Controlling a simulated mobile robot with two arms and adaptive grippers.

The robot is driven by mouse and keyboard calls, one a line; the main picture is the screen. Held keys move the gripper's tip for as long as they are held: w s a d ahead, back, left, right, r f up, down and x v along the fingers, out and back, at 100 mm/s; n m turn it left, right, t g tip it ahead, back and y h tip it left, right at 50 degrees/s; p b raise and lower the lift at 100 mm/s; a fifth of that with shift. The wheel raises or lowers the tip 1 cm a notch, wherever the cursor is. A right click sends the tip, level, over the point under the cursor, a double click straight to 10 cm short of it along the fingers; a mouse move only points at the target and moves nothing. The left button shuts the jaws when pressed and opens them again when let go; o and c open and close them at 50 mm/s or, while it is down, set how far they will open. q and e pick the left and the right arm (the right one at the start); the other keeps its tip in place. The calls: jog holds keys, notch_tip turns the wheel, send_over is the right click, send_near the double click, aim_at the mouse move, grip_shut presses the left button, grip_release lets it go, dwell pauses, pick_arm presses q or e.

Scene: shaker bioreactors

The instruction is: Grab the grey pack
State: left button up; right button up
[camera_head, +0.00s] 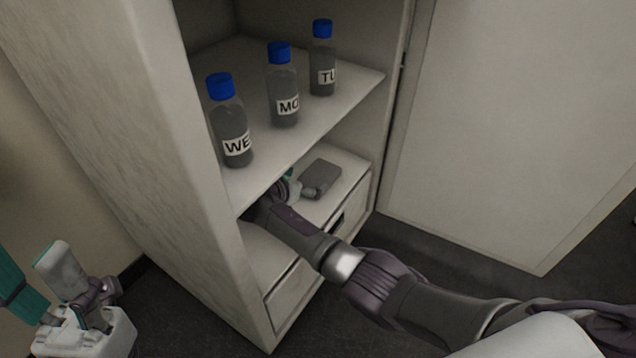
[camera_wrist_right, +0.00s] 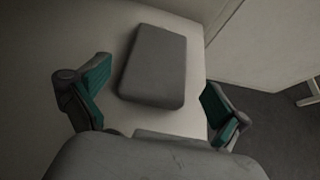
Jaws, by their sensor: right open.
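The grey pack (camera_head: 320,178) is a small flat block with rounded corners. It lies on the lower shelf of the cabinet, under the shelf with the bottles. In the right wrist view the grey pack (camera_wrist_right: 155,66) lies ahead of my right gripper (camera_wrist_right: 150,105), between the lines of its two teal-padded fingers. The right gripper is open and empty. In the head view the right gripper (camera_head: 302,188) is partly hidden by its own arm and sits just left of the pack. My left gripper (camera_head: 75,300) is at the lower left, outside the cabinet, away from the pack.
Bottles with blue caps, labelled WE (camera_head: 231,125), MO (camera_head: 284,90) and TU (camera_head: 322,60), stand on the upper shelf (camera_head: 350,83) above my right arm. The cabinet's side wall (camera_head: 130,110) is on the left. An open door (camera_head: 500,120) is on the right. Drawers sit below the lower shelf.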

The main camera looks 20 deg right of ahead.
aim_at(318, 175)
jog(key=b+x, duration=0.3)
jog(key=x, duration=0.2)
jog(key=shift+w+d+f, duration=0.2)
jog(key=shift+w+d, duration=0.05)
jog(key=shift+r, duration=0.1)
jog(key=c, duration=1.1)
jog(key=shift+c, duration=0.2)
